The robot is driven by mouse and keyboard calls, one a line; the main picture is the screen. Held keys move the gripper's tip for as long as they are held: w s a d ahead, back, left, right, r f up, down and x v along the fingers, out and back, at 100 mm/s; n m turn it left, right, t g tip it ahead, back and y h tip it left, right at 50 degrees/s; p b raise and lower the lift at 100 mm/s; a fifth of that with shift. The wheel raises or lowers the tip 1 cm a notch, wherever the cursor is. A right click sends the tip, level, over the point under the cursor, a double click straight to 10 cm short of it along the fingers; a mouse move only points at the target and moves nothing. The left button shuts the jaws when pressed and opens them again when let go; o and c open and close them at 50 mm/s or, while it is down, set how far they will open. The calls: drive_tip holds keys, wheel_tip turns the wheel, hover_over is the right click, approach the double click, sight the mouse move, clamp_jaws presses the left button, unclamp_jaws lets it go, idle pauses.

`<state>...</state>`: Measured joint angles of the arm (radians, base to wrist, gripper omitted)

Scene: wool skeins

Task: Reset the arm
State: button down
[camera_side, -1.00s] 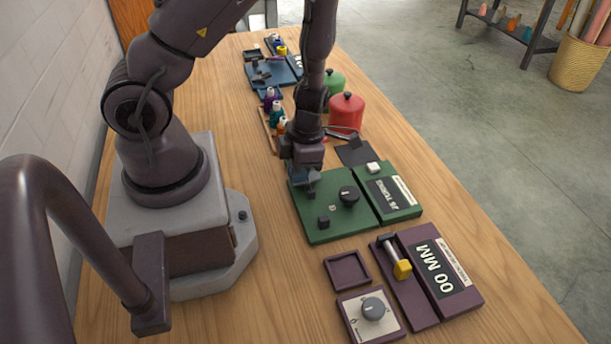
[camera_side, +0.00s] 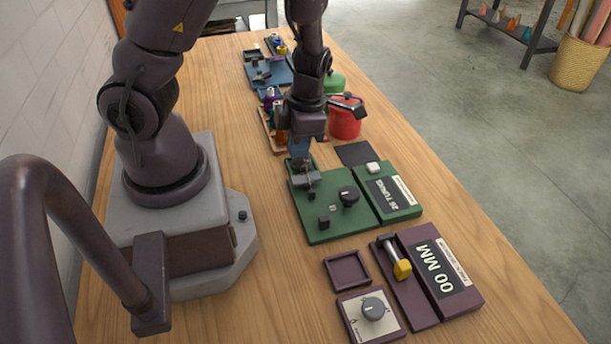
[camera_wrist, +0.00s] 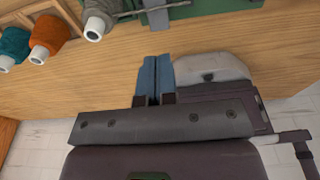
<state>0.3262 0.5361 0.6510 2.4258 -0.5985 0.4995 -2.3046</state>
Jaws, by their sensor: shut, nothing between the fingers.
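My gripper (camera_side: 300,160) is shut and empty, with blue fingers pointing down. It is above the far left end of a green board (camera_side: 325,227), next to a grey metal piece (camera_side: 306,178) on that board. The board also carries a black dial (camera_side: 348,195) and a small dark block. In the wrist view the shut blue fingers (camera_wrist: 156,78) lie side by side over bare wood, with nothing between them. The green board's edge shows at the top of that view.
A wooden rack with yarn cones (camera_side: 270,95) stands just beyond my gripper; an orange cone (camera_wrist: 47,37) shows in the wrist view. Red (camera_side: 345,122) and green (camera_side: 333,84) canisters stand behind it to the right. A purple board (camera_side: 420,312) and dial box (camera_side: 373,312) are nearer.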

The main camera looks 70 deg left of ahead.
drive_tip(key=shift+r, duration=0.15)
idle(0.3)
drive_tip(key=shift+s+d+m, duration=0.1)
drive_tip(key=shift+s+m, duration=0.05)
drive_tip(key=shift+m, duration=1.05)
drive_tip(key=m, duration=0.2)
drive_tip(key=shift+s+d+m+g, duration=0.2)
drive_tip(key=shift+s+m+g, duration=0.1)
drive_tip(key=shift+s+m, duration=0.1)
drive_tip(key=s+d+r+m+t, duration=0.1)
drive_tip(key=d+r+m+t, duration=0.2)
drive_tip(key=r+m, duration=0.9)
drive_tip(key=d+r+m+t, duration=0.3)
drive_tip(key=r+m+t, duration=0.2)
drive_tip(key=r+m, duration=0.7)
drive_tip(key=m, duration=0.6)
drive_tip(key=shift+s+d+r+m, duration=0.3)
drive_tip(key=shift+s+r+m, duration=0.1)
drive_tip(key=shift+a, duration=0.1)
